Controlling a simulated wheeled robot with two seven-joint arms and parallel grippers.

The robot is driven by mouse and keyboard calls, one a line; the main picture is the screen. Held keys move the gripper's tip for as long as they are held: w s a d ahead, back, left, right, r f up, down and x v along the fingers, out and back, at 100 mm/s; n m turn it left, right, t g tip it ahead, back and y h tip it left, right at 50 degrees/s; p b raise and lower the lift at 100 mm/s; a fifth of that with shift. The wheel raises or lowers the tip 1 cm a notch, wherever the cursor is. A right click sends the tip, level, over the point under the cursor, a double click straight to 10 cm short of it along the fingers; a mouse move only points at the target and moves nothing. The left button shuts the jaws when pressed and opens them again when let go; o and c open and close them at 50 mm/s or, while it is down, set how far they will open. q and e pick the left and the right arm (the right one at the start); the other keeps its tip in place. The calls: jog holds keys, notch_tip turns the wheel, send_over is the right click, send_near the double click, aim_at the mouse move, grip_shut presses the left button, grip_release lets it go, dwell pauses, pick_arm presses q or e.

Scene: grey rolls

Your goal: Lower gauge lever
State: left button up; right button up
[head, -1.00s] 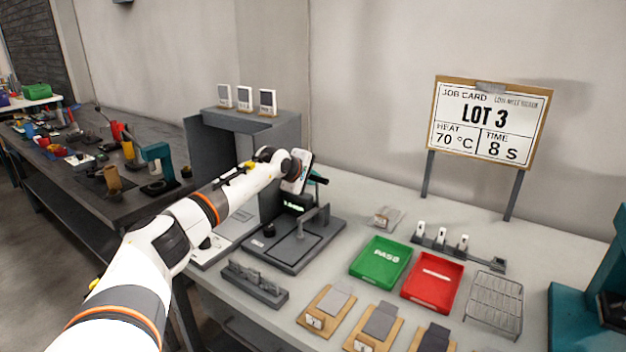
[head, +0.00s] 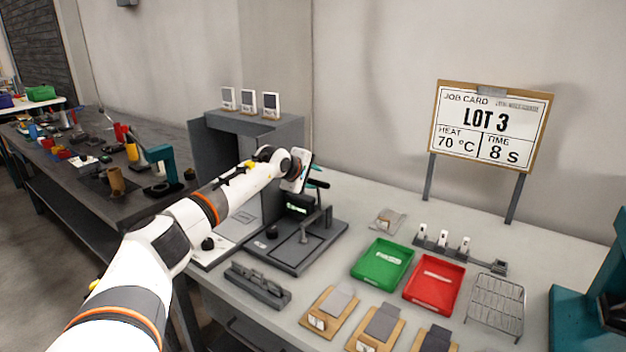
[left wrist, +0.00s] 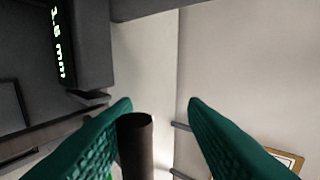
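The gauge (head: 285,248) is a dark grey fixture on the bench with a flat base, an upright part and a small lit green display (head: 297,208). The display also shows sideways in the left wrist view (left wrist: 57,45), with digits in mm. My left gripper (head: 319,178) is at the upper part of the gauge, with teal fingers pointing right. In the left wrist view its fingers (left wrist: 160,105) are apart. A dark cylindrical lever handle (left wrist: 135,145) lies between them, nearer the left finger; whether it touches that finger I cannot tell. My right gripper is not in view.
A green tray (head: 382,265) and a red tray (head: 433,285) lie right of the gauge. A grey slotted block (head: 257,285) sits in front. A job card (head: 491,125) stands behind. A grey housing (head: 250,125) with small displays stands behind my arm.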

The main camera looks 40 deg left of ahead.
pick_arm(q)
jog(key=shift+w+d+f, duration=0.1)
jog(key=shift+w+f, duration=0.05)
jog(key=shift+f, duration=0.05)
jog(key=shift+s+r, duration=0.3)
jog(key=p+v, duration=0.1)
jog(key=v, duration=1)
jog(key=shift+s, duration=0.1)
